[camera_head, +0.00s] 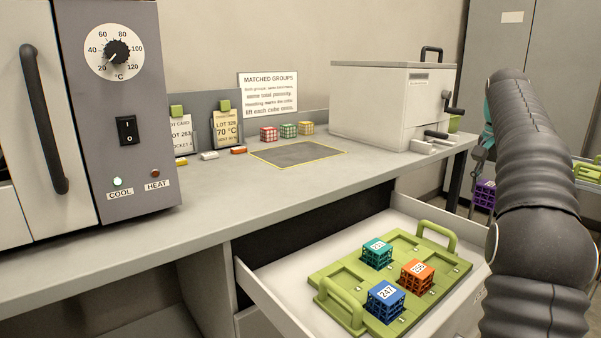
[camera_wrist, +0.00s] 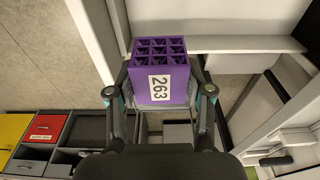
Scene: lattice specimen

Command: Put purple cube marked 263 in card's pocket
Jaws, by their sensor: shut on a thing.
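My gripper (camera_wrist: 160,94) is shut on the purple lattice cube (camera_wrist: 160,58), whose white label reads 263. The cube also shows in the head view (camera_head: 484,195), hanging left of my arm, beyond the counter's right end. My gripper is mostly hidden there. The lot card (camera_head: 181,138) stands at the back of the counter; it reads LOT 263 and seemingly pocket 4, partly cut off by the oven. The green pocket tray (camera_head: 322,285) lies in the open drawer. It holds a teal cube (camera_head: 377,253), an orange cube (camera_head: 417,276) and a blue cube (camera_head: 386,300); other pockets are empty.
The open drawer (camera_head: 255,292) juts out below the counter (camera_head: 215,202). A second card (camera_head: 227,130) reads LOT 328, 70 °C. Checked cubes (camera_head: 288,131), a grey mat (camera_head: 298,154), a lidded box (camera_head: 380,100) and an oven (camera_head: 120,110) occupy the counter. Another green tray (camera_head: 588,172) is at far right.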

